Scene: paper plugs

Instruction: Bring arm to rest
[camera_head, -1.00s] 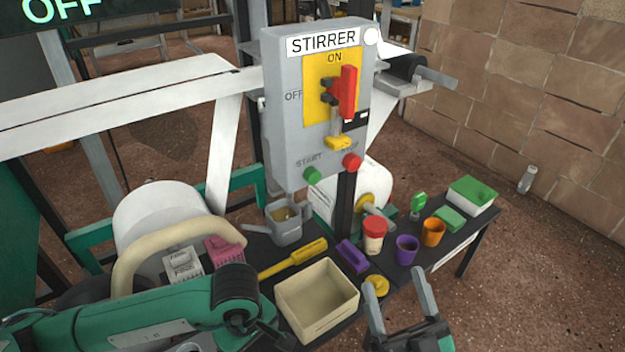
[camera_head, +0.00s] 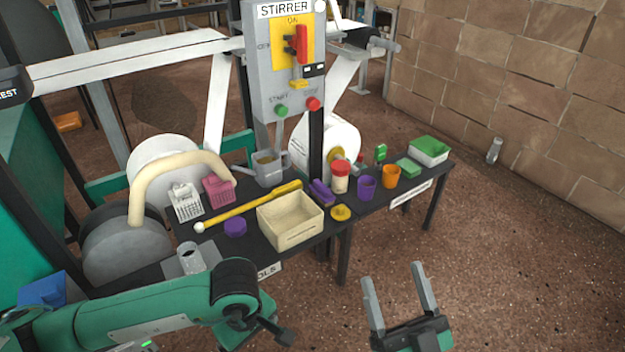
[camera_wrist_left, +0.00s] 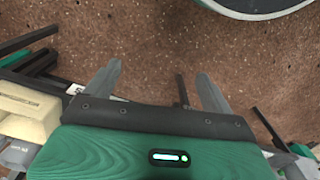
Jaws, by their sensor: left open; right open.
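My right gripper (camera_head: 395,283) is open and empty, fingers pointing up in the head view. It appears over bare floor, in front of the dark table (camera_head: 330,238) and apart from it. My left arm (camera_head: 150,310) comes in from the left, in front of the table's near left part. Its gripper end is mostly hidden in the head view. In the left wrist view my left gripper (camera_wrist_left: 160,78) is open, with nothing between its fingers and floor behind them.
The stirrer panel (camera_head: 283,65) rises behind.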

